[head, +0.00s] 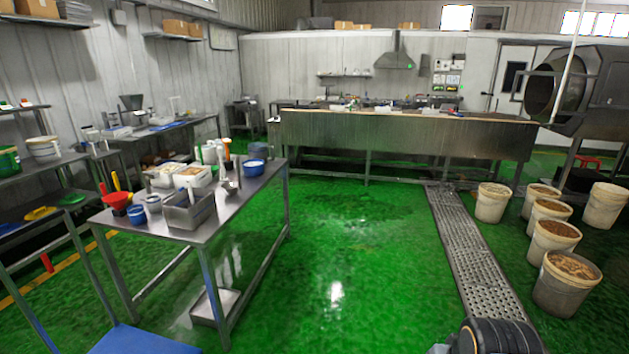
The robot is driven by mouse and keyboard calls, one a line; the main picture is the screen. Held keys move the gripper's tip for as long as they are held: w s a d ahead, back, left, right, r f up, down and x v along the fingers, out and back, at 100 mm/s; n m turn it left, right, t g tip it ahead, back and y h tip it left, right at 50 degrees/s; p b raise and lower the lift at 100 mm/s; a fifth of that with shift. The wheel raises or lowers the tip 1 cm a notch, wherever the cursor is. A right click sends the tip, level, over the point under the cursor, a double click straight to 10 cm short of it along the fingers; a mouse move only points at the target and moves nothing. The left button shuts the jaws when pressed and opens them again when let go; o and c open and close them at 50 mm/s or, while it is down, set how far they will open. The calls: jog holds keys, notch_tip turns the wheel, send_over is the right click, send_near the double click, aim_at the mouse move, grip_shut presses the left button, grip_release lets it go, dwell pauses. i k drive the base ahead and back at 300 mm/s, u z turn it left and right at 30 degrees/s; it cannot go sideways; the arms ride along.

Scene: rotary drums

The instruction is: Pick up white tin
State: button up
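I cannot single out one white tin with certainty. My gripper does not show. A black ribbed part (497,338) at the bottom edge, right of centre, looks like part of my arm, far from the table.
The table also holds a grey metal bin (188,211), a red funnel (117,200) and blue containers (254,167). Several whitish buckets (493,203) stand at right beside a floor grate (462,250). The green floor (350,270) in the middle is clear. A long steel counter (400,138) spans the back.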

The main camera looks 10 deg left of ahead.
aim_at(153, 202)
jog(key=u, duration=0.25)
jog(key=i, duration=2.05)
jog(key=u, duration=1.55)
jog(key=i, duration=1.55)
jog(key=u, duration=1)
jog(key=i, duration=0.35)
jog(key=u, duration=0.1)
